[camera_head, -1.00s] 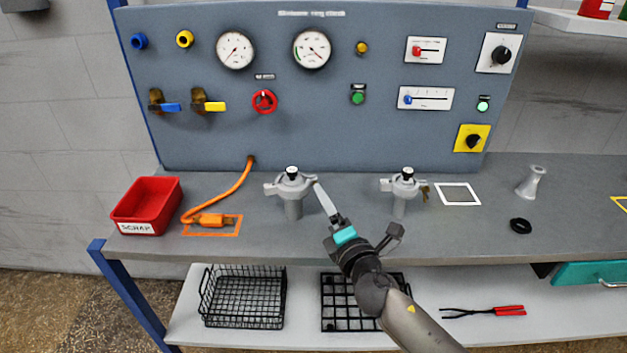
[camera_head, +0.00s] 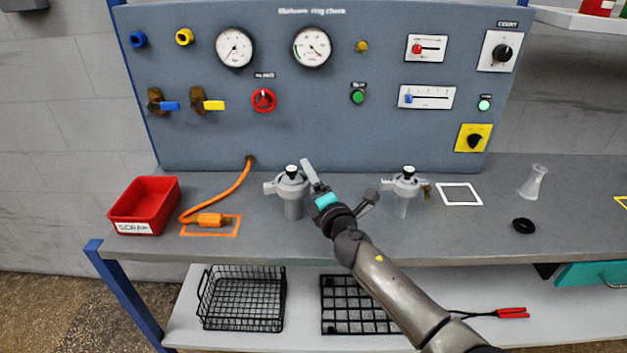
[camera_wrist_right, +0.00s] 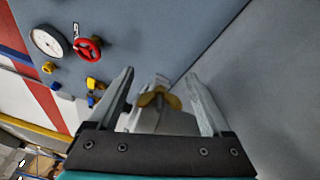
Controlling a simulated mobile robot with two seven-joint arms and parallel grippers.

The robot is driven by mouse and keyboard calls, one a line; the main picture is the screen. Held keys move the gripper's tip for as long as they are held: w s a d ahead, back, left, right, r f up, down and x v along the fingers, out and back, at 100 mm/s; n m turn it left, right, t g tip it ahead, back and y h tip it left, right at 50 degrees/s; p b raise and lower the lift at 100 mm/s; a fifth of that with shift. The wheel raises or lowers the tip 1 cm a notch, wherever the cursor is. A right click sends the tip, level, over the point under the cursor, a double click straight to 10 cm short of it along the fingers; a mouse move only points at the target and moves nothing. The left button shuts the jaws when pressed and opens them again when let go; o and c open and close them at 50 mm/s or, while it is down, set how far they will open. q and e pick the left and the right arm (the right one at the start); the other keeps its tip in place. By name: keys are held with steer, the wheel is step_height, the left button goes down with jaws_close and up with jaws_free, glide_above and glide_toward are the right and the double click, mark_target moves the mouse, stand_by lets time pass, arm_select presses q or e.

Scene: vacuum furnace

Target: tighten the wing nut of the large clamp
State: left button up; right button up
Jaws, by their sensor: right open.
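The large clamp (camera_head: 291,188) is the left of two grey clamped fittings standing on the bench, with a black-and-white cap on top. Its brass wing nut (camera_wrist_right: 158,98) shows in the right wrist view, between my right gripper's fingers and ahead of the palm. In the head view the nut is hidden behind my gripper. My right gripper (camera_head: 308,172) is open at the clamp's right side; its two fingers also show in the wrist view (camera_wrist_right: 161,80). No contact with the nut can be made out. My left gripper is not in view.
A smaller clamped fitting (camera_head: 405,187) with its own brass wing nut (camera_head: 427,191) stands to the right of my arm. An orange cable (camera_head: 238,187) and red scrap bin (camera_head: 145,204) lie to the left. The gauge panel (camera_head: 330,135) rises behind.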

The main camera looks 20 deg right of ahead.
jaws_close()
steer(key=shift+m, duration=0.8)
steer(key=m, duration=0.2)
steer(key=shift+m+b, duration=0.35)
steer(key=shift+m, duration=0.05)
jaws_free()
steer(key=shift+s, duration=0.1)
